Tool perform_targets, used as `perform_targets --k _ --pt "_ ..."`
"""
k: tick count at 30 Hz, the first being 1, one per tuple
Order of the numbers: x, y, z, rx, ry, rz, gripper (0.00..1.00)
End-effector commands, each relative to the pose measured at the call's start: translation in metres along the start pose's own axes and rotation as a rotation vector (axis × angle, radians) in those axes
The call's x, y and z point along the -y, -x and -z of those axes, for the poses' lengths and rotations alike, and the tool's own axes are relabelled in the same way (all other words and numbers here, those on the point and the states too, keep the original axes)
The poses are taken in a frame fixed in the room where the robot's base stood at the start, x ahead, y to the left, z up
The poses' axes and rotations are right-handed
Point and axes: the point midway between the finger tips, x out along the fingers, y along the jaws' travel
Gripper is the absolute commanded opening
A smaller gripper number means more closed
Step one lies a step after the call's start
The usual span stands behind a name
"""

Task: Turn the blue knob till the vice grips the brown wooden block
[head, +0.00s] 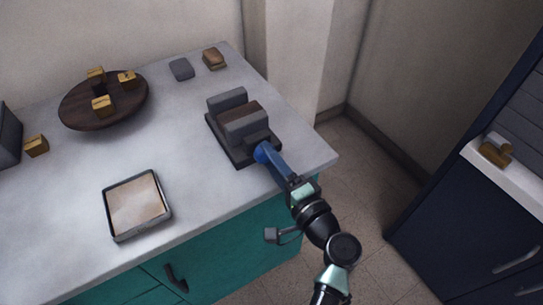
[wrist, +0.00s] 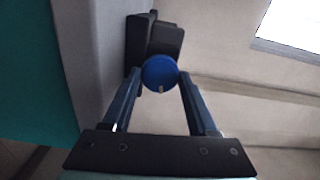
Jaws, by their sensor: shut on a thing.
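The dark grey vice (head: 246,124) stands on the worktop near its right corner. The brown wooden block (head: 239,110) sits between its two jaws; I cannot tell whether a small gap is left beside it. The blue knob (head: 262,152) is on the vice's near end. My gripper (head: 265,154) is shut on the knob, reaching in from the front right. In the wrist view the round blue knob (wrist: 160,71), with a small pale mark low on its face, sits between the two fingertips (wrist: 159,76). The block is hidden there.
A tray (head: 137,207) lies at the front left. A round dark wooden board (head: 78,112) holds several yellowish blocks. Another such block (head: 36,146) lies left of it. A grey piece (head: 181,69) and a brown piece (head: 213,58) lie behind the vice. The worktop's middle is clear.

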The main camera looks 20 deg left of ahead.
Motion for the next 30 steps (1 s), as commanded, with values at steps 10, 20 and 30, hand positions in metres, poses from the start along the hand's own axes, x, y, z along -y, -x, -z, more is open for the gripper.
perform_targets --k 10,20,30 --pt "-0.0013 0.0006 -0.0002 0.0 -0.062 -0.002 0.04" --pt "-0.0015 0.0006 -0.0003 0.0 -0.062 -0.002 0.04" --pt "-0.0007 0.0002 0.0 0.0 -0.06 -0.001 0.89"
